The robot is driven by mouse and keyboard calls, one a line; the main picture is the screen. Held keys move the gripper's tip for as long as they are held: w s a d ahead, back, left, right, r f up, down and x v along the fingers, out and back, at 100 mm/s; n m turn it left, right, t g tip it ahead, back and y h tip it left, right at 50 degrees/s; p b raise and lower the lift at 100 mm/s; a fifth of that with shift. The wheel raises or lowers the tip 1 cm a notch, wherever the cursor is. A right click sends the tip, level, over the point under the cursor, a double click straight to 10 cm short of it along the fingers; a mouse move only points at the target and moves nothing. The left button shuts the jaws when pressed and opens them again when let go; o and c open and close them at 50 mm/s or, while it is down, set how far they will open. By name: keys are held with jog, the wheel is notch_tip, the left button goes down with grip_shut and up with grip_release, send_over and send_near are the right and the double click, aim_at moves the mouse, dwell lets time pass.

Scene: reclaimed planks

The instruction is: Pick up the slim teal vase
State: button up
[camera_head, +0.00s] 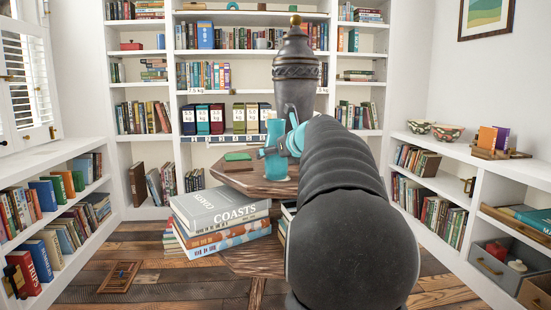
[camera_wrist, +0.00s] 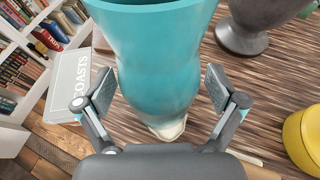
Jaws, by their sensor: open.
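The slim teal vase (camera_head: 275,135) stands upright on the wooden table (camera_head: 235,177) in the head view, partly covered by my gripper and arm. My gripper (camera_wrist: 160,86) is open, with one finger on each side of the vase. A gap shows between each finger and the vase, so neither finger visibly touches it. A pale patch shows at the vase's foot; I cannot tell what it is.
A tall dark grey lidded urn (camera_head: 296,65) stands close behind the vase. A yellow object (camera_wrist: 303,140) lies right of my gripper. A green item (camera_head: 238,156) lies on the table's left side. A book stack topped by "COASTS" (camera_head: 219,207) stands in front. Bookshelves line the walls.

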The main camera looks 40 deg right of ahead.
jog(key=c, duration=1.3)
jog(key=shift+r, duration=0.1)
jog(key=shift+c, duration=1)
jog(key=shift+r, duration=0.1)
